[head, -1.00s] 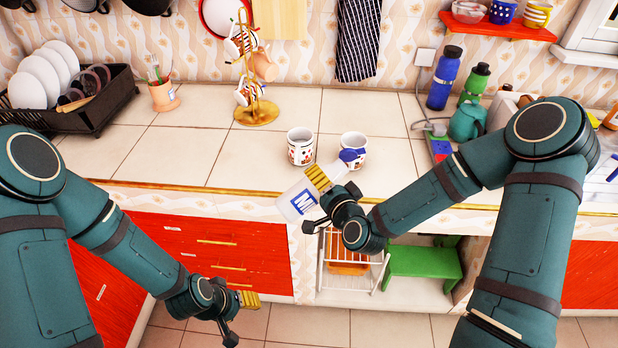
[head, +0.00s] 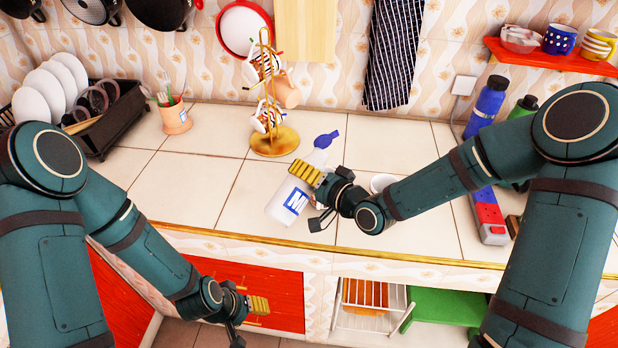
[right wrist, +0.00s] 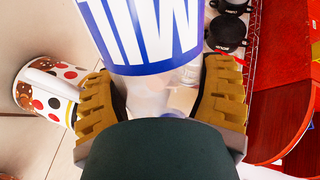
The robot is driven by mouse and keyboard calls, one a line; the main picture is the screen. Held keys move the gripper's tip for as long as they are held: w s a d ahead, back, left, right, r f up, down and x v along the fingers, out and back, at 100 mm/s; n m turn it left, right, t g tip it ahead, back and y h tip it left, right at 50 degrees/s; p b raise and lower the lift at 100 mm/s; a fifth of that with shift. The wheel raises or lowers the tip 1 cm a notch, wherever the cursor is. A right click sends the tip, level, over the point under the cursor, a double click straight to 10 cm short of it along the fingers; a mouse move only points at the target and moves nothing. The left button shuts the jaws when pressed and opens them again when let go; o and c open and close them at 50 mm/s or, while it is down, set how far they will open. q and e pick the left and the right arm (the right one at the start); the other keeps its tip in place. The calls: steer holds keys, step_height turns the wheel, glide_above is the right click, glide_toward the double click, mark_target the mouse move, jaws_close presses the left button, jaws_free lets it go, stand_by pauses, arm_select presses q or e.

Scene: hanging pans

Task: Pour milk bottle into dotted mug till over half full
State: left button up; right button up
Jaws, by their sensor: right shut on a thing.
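The milk bottle (head: 279,209) is white with a blue M label and a blue cap piece (head: 326,139) at its upper right. It is tilted in the head view. My right gripper (head: 306,174) is shut on it above the counter; its yellow fingers flank the bottle in the right wrist view (right wrist: 158,100). A dotted mug (right wrist: 45,87) with red, black and brown spots shows left of the fingers there. In the head view a white mug rim (head: 383,182) peeks out behind my right gripper, mostly hidden. My left gripper (head: 258,305) hangs low before the red drawers; its opening is unclear.
A gold mug stand (head: 274,141) with hanging mugs stands behind the bottle. A dish rack (head: 100,140) is at the left, with a utensil cup (head: 175,116) beside it. A blue flask (head: 486,106) stands at the right. The left counter tiles are clear.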

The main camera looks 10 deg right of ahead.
steer(key=shift+w, duration=0.2)
steer(key=shift+n+b, duration=0.4)
steer(key=shift+b, duration=0.1)
steer(key=shift+n+t+b, duration=0.4)
steer(key=shift+n+b, duration=0.15)
steer(key=shift+n, duration=0.05)
steer(key=shift+w+d+n+b, duration=0.15)
steer(key=shift+d+n+b, duration=0.1)
steer(key=shift+n+b, duration=0.25)
steer(key=shift+w+d+r+n+h+b, duration=0.1)
steer(key=shift+n+h+b, duration=0.2)
steer(key=shift+b, duration=0.2)
steer(key=shift+w+d+r+n+t+b, duration=0.2)
steer(key=shift+r+n+t+b, duration=0.2)
steer(key=shift+n+b, duration=0.25)
steer(key=shift+w+d+r+n+b, duration=0.15)
steer(key=shift+w+r+n+b, duration=0.05)
steer(key=shift+r+n+b, duration=0.4)
